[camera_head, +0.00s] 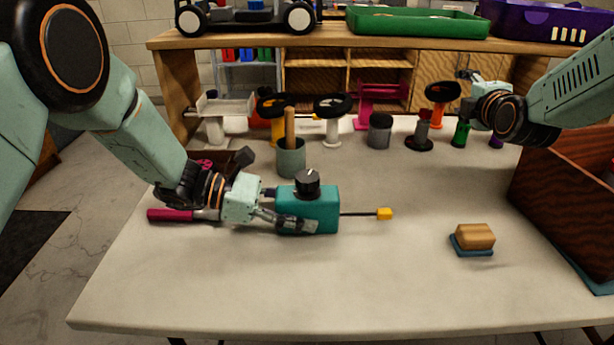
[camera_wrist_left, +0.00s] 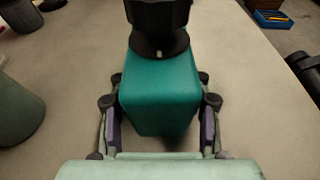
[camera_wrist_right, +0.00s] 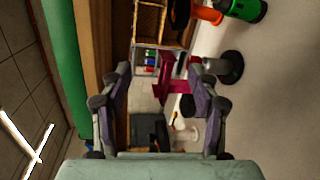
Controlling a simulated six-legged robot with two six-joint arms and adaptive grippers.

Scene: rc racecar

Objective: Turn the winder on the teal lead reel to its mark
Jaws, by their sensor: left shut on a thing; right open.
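The teal lead reel (camera_head: 310,212) is a box standing on the table left of centre in the head view. A black winder knob (camera_head: 307,182) sits on its top; in the left wrist view the knob (camera_wrist_left: 158,20) has a small pale mark at its base. A dark lead with a yellow end (camera_head: 384,214) reaches out to the right. My left gripper (camera_head: 290,222) is shut on the reel's body (camera_wrist_left: 160,95), one finger on each side. My right gripper (camera_head: 478,100) is open and empty, raised at the back right; its fingers (camera_wrist_right: 160,105) are spread apart.
A green-grey cup (camera_head: 291,160) with a wooden handle stands just behind the reel. A magenta-handled tool (camera_head: 168,215) lies under my left wrist. A wooden block brush (camera_head: 474,238) lies right. Several stands line the back; a brown bin (camera_head: 565,190) stands right. The front table is clear.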

